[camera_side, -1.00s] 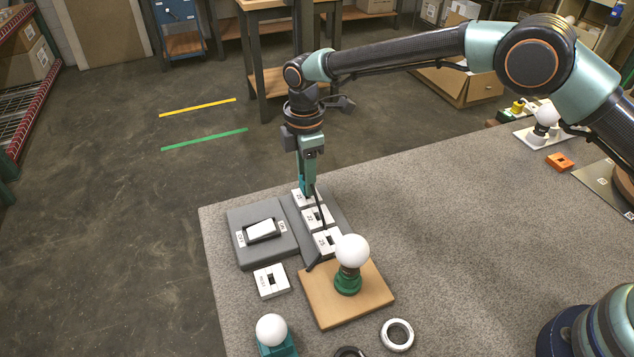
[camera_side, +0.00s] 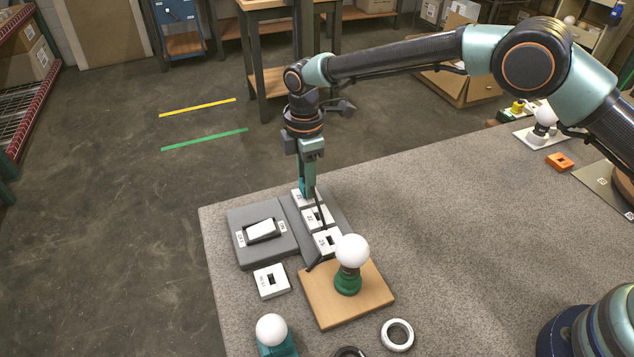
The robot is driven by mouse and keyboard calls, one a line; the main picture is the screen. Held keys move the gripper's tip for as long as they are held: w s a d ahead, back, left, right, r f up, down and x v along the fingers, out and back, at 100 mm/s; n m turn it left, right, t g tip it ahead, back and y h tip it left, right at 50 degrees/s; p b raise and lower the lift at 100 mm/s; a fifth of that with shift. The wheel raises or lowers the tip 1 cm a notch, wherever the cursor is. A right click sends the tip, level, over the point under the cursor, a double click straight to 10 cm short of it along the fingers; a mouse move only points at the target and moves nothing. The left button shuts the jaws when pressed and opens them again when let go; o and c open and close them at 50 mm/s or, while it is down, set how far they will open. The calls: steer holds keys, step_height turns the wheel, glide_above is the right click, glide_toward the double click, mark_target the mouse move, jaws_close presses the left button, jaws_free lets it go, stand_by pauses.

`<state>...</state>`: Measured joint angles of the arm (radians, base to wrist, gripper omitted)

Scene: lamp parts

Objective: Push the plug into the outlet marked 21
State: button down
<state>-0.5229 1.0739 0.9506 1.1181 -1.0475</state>
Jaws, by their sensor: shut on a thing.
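My gripper (camera_side: 307,188) points straight down at the far outlet (camera_side: 299,199) of a row of three white outlets on a grey strip. It is shut on the plug, which is mostly hidden by the fingers. The middle outlet (camera_side: 325,216) and the near outlet (camera_side: 332,241) have dark empty slots. The outlet numbers are too small to read surely. The lamp, a white bulb (camera_side: 352,250) in a green socket, stands on a wooden board (camera_side: 325,309).
A grey base with a white rocker switch (camera_side: 262,229) lies left of the outlets. A separate white outlet block (camera_side: 270,281) is in front of it. Another bulb (camera_side: 272,328) on a teal holder and a white ring (camera_side: 397,335) lie nearer. The table's right side is mostly clear.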

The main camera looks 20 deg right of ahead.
steer(key=shift+f, duration=0.5)
stand_by(0.6)
steer(key=shift+c, duration=2.1)
jaws_free()
steer(key=shift+r, duration=0.2)
